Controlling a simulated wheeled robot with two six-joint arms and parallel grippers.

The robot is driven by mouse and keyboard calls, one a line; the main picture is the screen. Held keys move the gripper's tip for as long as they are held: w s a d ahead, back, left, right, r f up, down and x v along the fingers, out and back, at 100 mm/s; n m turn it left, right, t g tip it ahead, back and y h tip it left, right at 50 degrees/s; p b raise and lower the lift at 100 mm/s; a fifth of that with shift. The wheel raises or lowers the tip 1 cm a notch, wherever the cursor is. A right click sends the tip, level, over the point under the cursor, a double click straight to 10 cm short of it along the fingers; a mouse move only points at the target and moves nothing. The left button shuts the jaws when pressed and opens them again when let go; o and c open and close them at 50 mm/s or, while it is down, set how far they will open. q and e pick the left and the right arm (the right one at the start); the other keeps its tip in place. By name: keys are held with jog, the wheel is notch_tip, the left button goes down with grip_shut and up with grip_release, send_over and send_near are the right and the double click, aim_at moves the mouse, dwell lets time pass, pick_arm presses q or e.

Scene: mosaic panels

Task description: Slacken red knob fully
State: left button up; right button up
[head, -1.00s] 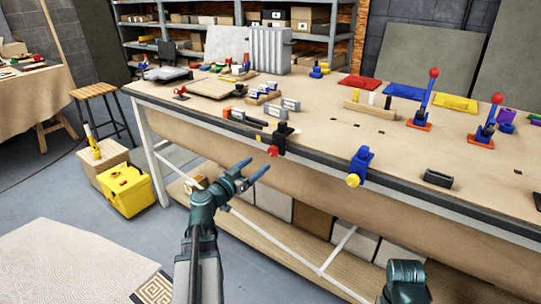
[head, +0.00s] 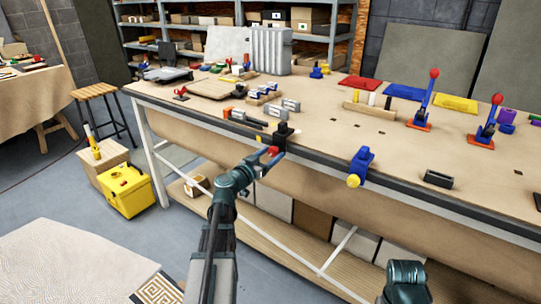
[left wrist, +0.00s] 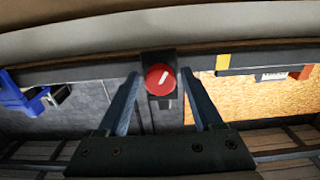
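The red knob (head: 272,150) sits on a black clamp (head: 284,136) at the front edge of the workbench. In the left wrist view the knob (left wrist: 160,80) is a round red disc with a white mark, tilted to the right of vertical. My left gripper (head: 267,158) is at the knob. In the left wrist view its two blue-grey fingers (left wrist: 161,78) stand on either side of the knob, with a small gap on each side. It is open and holds nothing. Only a link of my right arm shows at the bottom right; its gripper is out of view.
A blue clamp with a yellow knob (head: 354,180) is on the same bench edge to the right. Blue levers with red balls (head: 433,74) stand further right on the workbench (head: 330,125). A yellow toolbox (head: 128,190) is on the floor at left.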

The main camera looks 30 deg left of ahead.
pick_arm(q)
grip_shut()
jog(key=n, duration=0.5)
jog(key=shift+n, duration=0.3)
jog(key=n, duration=1.2)
jog(key=shift+d+r+n, duration=0.1)
jog(key=shift+n, duration=0.2)
jog(key=n, duration=0.5)
jog(key=shift+n, duration=0.4)
